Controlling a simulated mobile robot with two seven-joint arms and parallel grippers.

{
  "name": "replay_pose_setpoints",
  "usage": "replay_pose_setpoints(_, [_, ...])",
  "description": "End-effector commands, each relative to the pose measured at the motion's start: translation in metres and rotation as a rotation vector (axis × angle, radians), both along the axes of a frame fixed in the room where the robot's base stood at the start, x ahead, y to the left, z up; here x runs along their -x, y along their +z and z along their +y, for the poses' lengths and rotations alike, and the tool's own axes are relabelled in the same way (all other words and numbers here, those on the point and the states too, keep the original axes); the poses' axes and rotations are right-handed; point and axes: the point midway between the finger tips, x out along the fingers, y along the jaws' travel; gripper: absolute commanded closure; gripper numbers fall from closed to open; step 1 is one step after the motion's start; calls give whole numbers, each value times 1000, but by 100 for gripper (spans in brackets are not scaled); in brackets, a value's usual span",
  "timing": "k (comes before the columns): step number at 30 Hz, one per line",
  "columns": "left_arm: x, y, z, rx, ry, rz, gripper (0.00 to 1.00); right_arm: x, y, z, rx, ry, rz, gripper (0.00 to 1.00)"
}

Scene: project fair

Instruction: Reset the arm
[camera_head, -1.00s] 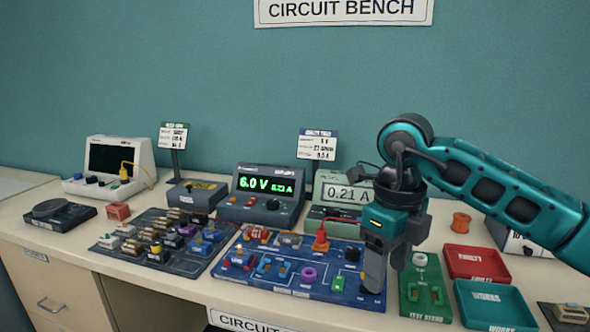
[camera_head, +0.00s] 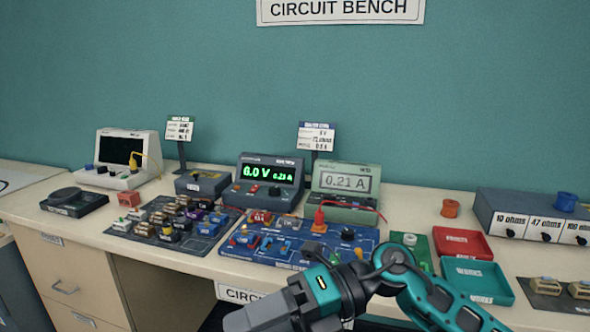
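My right arm (camera_head: 430,298) comes in from the lower right, teal with dark joints. It is folded low in front of the bench, and its wrist covers part of the blue circuit board (camera_head: 232,242) and the front sign. My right gripper (camera_head: 240,322) points to the lower left, in front of the bench's front edge. Its fingertips run into the bottom of the picture, so I cannot tell whether it is open. I see nothing held in it. My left gripper is not in view.
The power supply (camera_head: 268,176) reads 6.0 V and the meter (camera_head: 345,181) reads 0.21 A. A parts board (camera_head: 138,238), a red tray (camera_head: 462,243), a teal tray (camera_head: 476,281) and a resistor box (camera_head: 520,213) are on the bench (camera_head: 405,211). Open space lies under the bench.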

Motion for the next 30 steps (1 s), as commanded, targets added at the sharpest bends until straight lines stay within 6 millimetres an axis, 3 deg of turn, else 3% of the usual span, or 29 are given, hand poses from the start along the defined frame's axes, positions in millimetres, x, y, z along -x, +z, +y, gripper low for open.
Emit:
replay_pose_setpoints(3, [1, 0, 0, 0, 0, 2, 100, -3, 15, 7, -266, -154, 225, 40])
replay_pose_setpoints(6, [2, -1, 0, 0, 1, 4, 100, -19, 20, -3, -453, -316, 421, 40])
replay_pose_setpoints(11, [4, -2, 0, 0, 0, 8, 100, -53, -2, -41, -684, -625, 752, 40])
replay_pose_setpoints(15, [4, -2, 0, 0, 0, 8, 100, -71, -58, -90, -809, -934, 1056, 40])
replay_pose_setpoints(19, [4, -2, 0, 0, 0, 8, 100, -63, -134, -139, -855, -1240, 1348, 40])
replay_pose_setpoints(24, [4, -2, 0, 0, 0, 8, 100, -12, -231, -191, -820, -1598, 1690, 40])
replay_pose_setpoints(27, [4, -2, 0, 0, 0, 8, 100, 22, -269, -209, -777, -1740, 1833, 40])
replay_pose_setpoints(30, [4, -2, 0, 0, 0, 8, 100, 47, -291, -220, -740, -1831, 1928, 40])
